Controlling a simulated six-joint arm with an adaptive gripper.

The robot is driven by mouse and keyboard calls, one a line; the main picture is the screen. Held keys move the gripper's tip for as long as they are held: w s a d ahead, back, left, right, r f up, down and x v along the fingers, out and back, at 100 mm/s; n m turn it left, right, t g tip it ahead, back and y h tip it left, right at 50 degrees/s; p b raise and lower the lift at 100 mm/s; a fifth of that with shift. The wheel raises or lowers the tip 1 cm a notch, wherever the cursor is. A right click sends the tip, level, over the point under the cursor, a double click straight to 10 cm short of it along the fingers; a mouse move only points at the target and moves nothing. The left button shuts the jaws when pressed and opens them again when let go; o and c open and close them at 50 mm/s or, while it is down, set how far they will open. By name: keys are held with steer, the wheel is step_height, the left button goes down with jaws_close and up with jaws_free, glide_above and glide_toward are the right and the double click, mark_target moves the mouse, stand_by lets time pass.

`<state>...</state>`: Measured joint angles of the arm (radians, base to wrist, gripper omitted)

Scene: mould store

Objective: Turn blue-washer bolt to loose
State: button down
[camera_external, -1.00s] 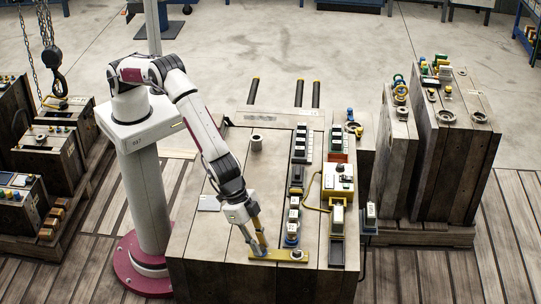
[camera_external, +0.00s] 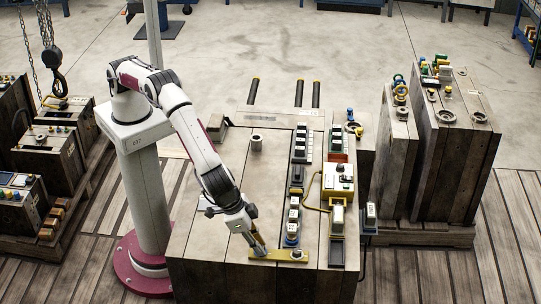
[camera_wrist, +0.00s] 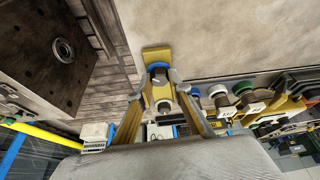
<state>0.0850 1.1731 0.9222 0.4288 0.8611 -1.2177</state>
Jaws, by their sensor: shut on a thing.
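A yellow strap (camera_external: 278,255) lies near the front edge of the wooden block's top. My gripper (camera_external: 259,250) is down at its left end. In the wrist view my gripper's fingertips (camera_wrist: 161,77) are shut on the blue-washer bolt, one on each side. The blue washer (camera_wrist: 157,67) shows as a ring against the yellow strap (camera_wrist: 155,53). The bolt is mostly hidden by my fingers in the outside view. A pale round fitting (camera_external: 297,254) sits at the strap's right end. The bolt's turn angle cannot be told.
A blue-based fitting (camera_external: 291,239) stands close behind the strap. A row of switches and connectors (camera_external: 299,144), a yellow-and-white control box (camera_external: 338,180) and a cable lie to the right. The block's top (camera_external: 222,239) is clear to the left. Other wooden blocks (camera_external: 456,140) stand further right.

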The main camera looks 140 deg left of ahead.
steer(key=shift+f+n, duration=0.15)
steer(key=shift+n, duration=0.25)
steer(key=c, duration=1.8)
jaws_free()
steer(key=shift+c, duration=0.2)
steer(key=shift+r, duration=0.2)
steer(key=v, duration=0.7)
steer(key=shift+d+r, duration=0.15)
